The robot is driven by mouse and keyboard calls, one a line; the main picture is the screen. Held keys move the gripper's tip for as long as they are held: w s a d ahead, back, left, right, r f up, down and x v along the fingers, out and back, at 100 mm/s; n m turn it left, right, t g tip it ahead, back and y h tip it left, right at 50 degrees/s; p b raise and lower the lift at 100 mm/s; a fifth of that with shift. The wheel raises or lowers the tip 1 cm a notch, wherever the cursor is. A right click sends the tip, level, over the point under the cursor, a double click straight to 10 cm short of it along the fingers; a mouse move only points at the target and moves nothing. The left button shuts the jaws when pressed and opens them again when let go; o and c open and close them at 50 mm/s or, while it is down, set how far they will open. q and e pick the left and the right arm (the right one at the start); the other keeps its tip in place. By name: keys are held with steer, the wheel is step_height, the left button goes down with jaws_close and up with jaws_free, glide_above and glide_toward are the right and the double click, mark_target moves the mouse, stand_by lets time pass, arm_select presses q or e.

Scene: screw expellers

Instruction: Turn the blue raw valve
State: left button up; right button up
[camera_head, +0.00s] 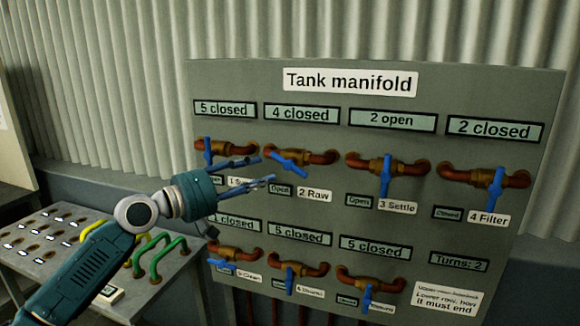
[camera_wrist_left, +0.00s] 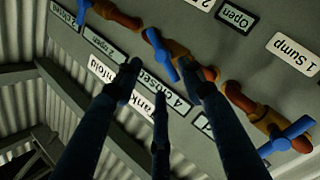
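The blue-handled valve labelled "2 Raw" (camera_head: 290,163) sits in the manifold's upper row, second from left. Its handle lies diagonally across a copper pipe, and the small tag below reads "Open". The handle also shows in the left wrist view (camera_wrist_left: 161,54), between two finger tips. My left gripper (camera_head: 265,170) has its fingers spread and looks empty. It is just left of the Raw handle; I cannot tell whether it touches. The wrist view also shows the spread fingers of the left gripper (camera_wrist_left: 160,85). My right gripper is not in view.
The Tank manifold board (camera_head: 480,85) carries several other blue-handled valves. The Sump valve (camera_head: 208,150) is close behind my left fingers. A grey console (camera_head: 60,268) with green handles (camera_head: 150,255) stands at lower left. Space before the board's right side is free.

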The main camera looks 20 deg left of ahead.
mark_target(288, 165)
arm_select(q)
steer(key=p+x, duration=0.3)
steer(key=x, duration=0.6)
steer(key=shift+w+r+p, duration=0.15)
steer(key=shift+p, duration=0.2)
steer(key=shift+x, duration=0.8)
steer(key=shift+c, duration=0.5)
jaws_close()
